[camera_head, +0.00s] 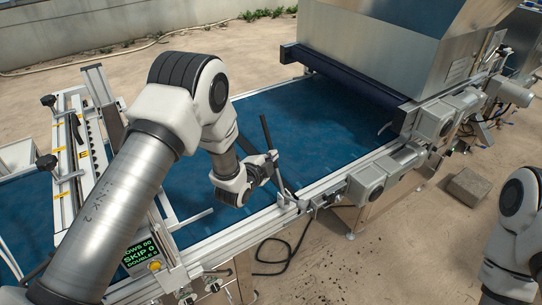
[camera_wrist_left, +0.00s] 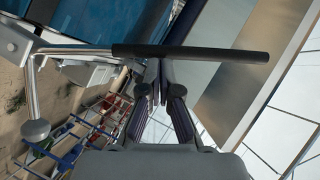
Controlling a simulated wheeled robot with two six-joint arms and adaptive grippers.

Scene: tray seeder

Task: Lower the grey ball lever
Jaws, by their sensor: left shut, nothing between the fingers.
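The grey ball lever shows in the left wrist view as a thin metal rod with a grey ball (camera_wrist_left: 36,131) on its end, at the left. Near its upper end a metal rod with a long black grip (camera_wrist_left: 215,54) runs across the picture. My left gripper (camera_wrist_left: 155,72) is shut and empty, with its fingertips close to the black grip; I cannot tell whether they touch. In the head view my left gripper (camera_head: 273,163) is above the conveyor's near rail, beside an upright black rod (camera_head: 266,132). The ball is too small to make out there.
The blue conveyor belt (camera_head: 300,110) runs under my left arm toward a large metal hopper (camera_head: 375,40). Grey motor boxes (camera_head: 367,182) stick out along the near rail. A green display (camera_head: 140,252) stands at lower left. My right arm shows at the right edge.

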